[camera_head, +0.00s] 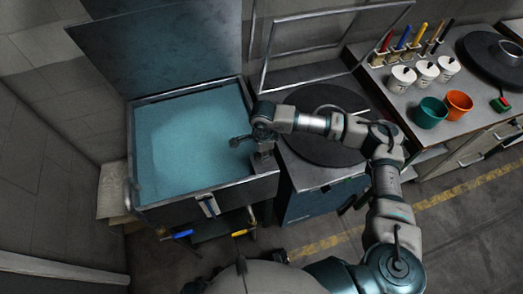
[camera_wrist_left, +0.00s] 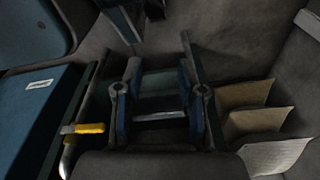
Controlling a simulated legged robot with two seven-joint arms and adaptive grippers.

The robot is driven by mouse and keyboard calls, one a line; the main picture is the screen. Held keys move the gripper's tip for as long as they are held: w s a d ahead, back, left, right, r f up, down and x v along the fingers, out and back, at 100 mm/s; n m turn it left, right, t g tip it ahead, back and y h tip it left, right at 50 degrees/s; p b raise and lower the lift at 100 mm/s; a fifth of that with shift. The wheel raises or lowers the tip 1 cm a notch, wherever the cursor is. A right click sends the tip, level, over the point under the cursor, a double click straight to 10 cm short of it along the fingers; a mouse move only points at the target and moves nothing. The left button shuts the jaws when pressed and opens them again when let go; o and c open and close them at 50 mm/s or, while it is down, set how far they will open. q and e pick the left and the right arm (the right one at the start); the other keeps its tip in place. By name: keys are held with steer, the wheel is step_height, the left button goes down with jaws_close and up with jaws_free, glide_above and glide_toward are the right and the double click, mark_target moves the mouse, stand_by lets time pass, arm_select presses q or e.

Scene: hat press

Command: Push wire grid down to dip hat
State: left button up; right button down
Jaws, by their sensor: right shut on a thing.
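A square dark vat (camera_head: 205,193) on the left of the head view holds blue-green liquid (camera_head: 175,155). I cannot make out the wire grid's mesh. My right gripper (camera_head: 242,141) is at the vat's right rim, its tip just over the liquid. It is shut on a small dark part, perhaps a handle, largely hidden by the gripper. My left gripper (camera_wrist_left: 160,78) shows in the left wrist view with its fingers apart and nothing clearly between them. It is outside the head view.
A dark lid (camera_head: 165,50) stands raised behind the vat. A round dark plate (camera_head: 315,100) and a raised metal frame (camera_head: 320,45) are to its right. A bench at right carries white cups (camera_head: 425,72), a teal pot (camera_head: 430,112) and an orange pot (camera_head: 459,103).

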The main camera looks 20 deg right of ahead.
steer(key=shift+d+f, duration=0.1)
steer(key=shift+f, duration=0.25)
arm_select(q)
steer(key=shift+w+d+r, duration=0.1)
steer(key=shift+w+r, duration=0.45)
steer(key=shift+r, duration=0.15)
arm_select(e)
steer(key=shift+s+f, duration=0.1)
steer(key=shift+f, duration=0.05)
steer(key=c, duration=1.1)
jaws_free()
steer(key=shift+o, duration=0.7)
steer(key=shift+f, duration=0.1)
arm_select(q)
steer(key=shift+w, duration=0.2)
arm_select(e)
steer(key=shift+w+d, duration=0.1)
steer(key=shift+w, duration=0.1)
steer(key=shift+r, duration=0.55)
step_height(320, 180, up, 11)
steer(key=shift+w+f, duration=0.1)
arm_select(q)
steer(key=shift+s, duration=0.15)
